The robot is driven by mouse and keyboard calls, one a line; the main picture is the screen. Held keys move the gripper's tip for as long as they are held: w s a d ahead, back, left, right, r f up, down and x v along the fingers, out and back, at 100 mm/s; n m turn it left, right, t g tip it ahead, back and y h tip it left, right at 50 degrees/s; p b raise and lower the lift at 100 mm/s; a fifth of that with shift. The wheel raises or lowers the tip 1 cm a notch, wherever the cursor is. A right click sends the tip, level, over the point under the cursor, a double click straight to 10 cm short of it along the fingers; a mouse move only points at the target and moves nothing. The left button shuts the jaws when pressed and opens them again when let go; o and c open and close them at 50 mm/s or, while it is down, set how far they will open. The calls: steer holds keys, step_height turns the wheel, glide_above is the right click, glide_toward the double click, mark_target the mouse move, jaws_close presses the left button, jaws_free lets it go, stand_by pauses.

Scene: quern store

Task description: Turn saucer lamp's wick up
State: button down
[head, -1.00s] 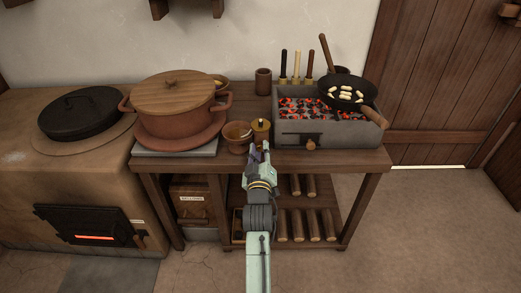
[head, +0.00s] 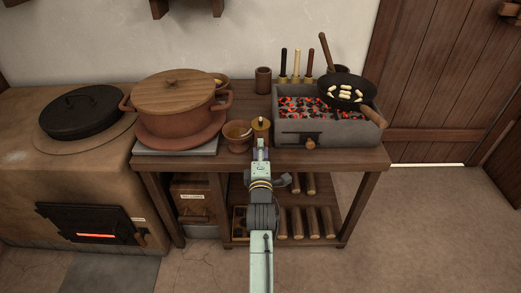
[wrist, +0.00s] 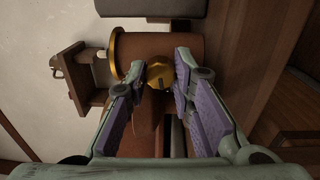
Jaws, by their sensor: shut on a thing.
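The saucer lamp (head: 261,125) stands near the front edge of the table, a small terracotta body with a brass top. In the wrist view the lamp's body (wrist: 165,48) lies sideways, with its brass rim and a pale wick tip (wrist: 101,54) at the left. A faceted brass knob (wrist: 159,73) sticks out from its side toward me. My gripper (wrist: 160,79) has its two purple-padded fingers on either side of this knob, shut on it. In the head view my gripper (head: 261,150) is right in front of the lamp and hides the knob.
A brown bowl (head: 237,137) stands close on the lamp's left, with a large lidded pot (head: 175,97) beyond. A grill of glowing coals (head: 345,133) with a pan (head: 347,92) stands on the right. The table's front edge (head: 345,158) runs below the lamp.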

steer(key=shift+n, duration=2)
steer(key=shift+b, duration=0.3)
steer(key=c, duration=1.4)
jaws_free()
steer(key=shift+o, duration=0.2)
